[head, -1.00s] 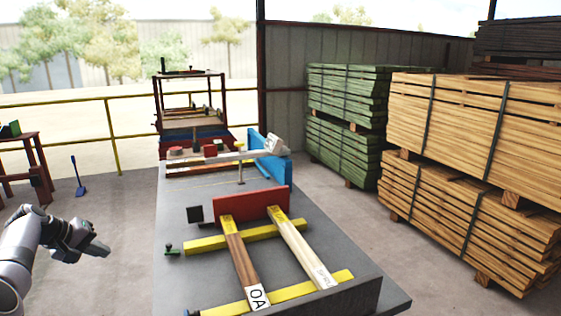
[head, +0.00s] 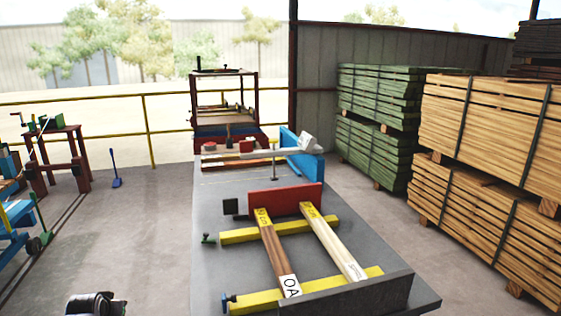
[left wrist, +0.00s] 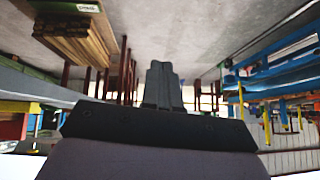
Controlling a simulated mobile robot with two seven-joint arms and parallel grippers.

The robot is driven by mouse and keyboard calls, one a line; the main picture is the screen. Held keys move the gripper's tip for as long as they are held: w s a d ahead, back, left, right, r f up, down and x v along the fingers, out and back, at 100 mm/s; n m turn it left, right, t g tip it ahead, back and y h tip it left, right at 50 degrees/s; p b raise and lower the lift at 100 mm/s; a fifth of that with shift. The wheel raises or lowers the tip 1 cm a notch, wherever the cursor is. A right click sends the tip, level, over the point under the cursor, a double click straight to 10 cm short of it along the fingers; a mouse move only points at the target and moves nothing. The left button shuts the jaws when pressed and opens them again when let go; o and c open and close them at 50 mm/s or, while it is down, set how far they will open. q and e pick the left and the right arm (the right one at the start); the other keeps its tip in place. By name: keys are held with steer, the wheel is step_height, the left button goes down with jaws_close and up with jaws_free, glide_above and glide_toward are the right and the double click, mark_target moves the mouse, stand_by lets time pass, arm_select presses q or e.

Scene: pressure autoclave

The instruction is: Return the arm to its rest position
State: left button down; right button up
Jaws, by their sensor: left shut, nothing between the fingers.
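My left gripper (left wrist: 163,85) shows in the left wrist view with its two dark fingers together and nothing between them. It points away from the grey workbench, and the wrist view looks across the shed with the floor at the top of the picture. In the head view only a dark, rounded piece of my left arm (head: 95,304) shows at the bottom left edge, left of and apart from the bench. The left fingers are out of the head view. My right gripper is not in either view.
The grey workbench (head: 215,262) holds yellow rails, a red block (head: 284,198) and two boards. Stacked lumber (head: 490,150) stands at the right. Blue and green equipment (head: 18,222) stands at the far left.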

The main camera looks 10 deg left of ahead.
arm_select(q)
steer(key=s+d+f+m+t+h, duration=0.1)
steer(key=s+d+f+m, duration=0.2)
steer(key=s+d, duration=0.5)
steer(key=s+d+f+m+t+h, duration=0.2)
steer(key=s+d+f+m, duration=0.15)
steer(key=d, duration=0.95)
steer(key=s+d+r+h, duration=0.2)
steer(key=s+d, duration=0.7)
steer(key=d, duration=0.3)
steer(key=shift+s+d+m+t+h, duration=0.25)
steer(key=shift+s+m+t+h, duration=0.1)
steer(key=shift+m+h, duration=0.1)
steer(key=c, duration=1.3)
jaws_free()
steer(key=shift+s+d+r+h, duration=0.15)
steer(key=shift+s+d+r, duration=0.2)
steer(key=shift+d, duration=0.15)
steer(key=shift+s+d+r+h, duration=0.1)
steer(key=shift+s+d+r, duration=0.2)
steer(key=shift+d, duration=0.15)
steer(key=o, duration=0.3)
steer(key=shift+s+f, duration=0.1)
steer(key=shift+c, duration=0.4)
